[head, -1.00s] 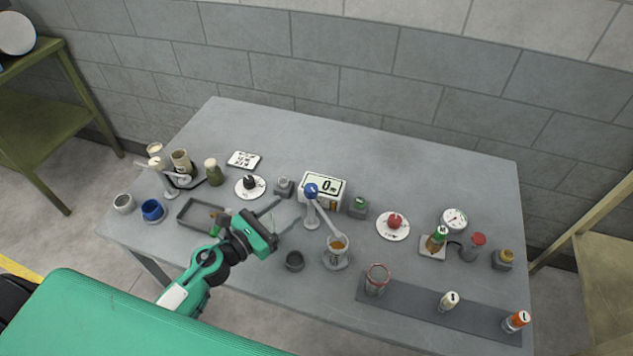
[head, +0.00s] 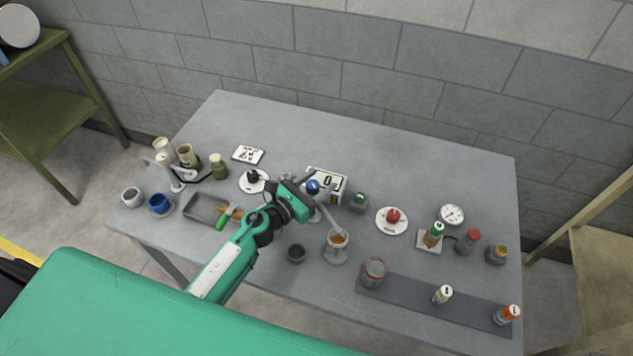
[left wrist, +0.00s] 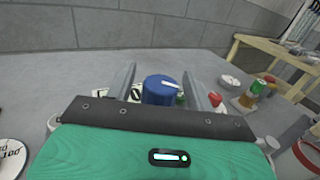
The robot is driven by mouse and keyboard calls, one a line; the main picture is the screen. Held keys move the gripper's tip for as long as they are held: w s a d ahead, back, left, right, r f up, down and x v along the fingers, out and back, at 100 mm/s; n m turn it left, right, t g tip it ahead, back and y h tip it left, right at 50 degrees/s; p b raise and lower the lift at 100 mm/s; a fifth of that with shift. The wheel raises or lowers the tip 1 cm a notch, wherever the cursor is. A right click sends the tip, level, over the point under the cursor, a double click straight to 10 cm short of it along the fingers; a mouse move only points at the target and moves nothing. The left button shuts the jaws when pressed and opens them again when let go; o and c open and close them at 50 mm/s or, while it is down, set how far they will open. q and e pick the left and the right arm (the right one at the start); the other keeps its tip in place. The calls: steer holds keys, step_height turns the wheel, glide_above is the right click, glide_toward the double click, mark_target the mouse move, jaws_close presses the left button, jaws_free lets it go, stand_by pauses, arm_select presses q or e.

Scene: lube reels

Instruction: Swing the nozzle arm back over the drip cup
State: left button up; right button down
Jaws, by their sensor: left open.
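The nozzle arm is a grey arm (head: 329,219) reaching from a post with a blue knob (head: 313,187) toward the lower right. Its outer end is over a clear cup with amber liquid (head: 337,242). A small dark cup (head: 296,253), which looks like the drip cup, stands apart to the left, with no arm over it. My left gripper (head: 312,190) is open at the blue knob. In the left wrist view the knob (left wrist: 159,90) shows between the two fingers; I cannot tell whether they touch it. My right gripper is not in view.
A display box reading 0 (head: 327,181) stands just behind the knob. A green-topped block (head: 359,201) and a red knob on a white dial (head: 392,217) are to the right. A tray (head: 200,208) is left of my arm.

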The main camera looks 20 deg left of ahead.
arm_select(q)
jaws_close()
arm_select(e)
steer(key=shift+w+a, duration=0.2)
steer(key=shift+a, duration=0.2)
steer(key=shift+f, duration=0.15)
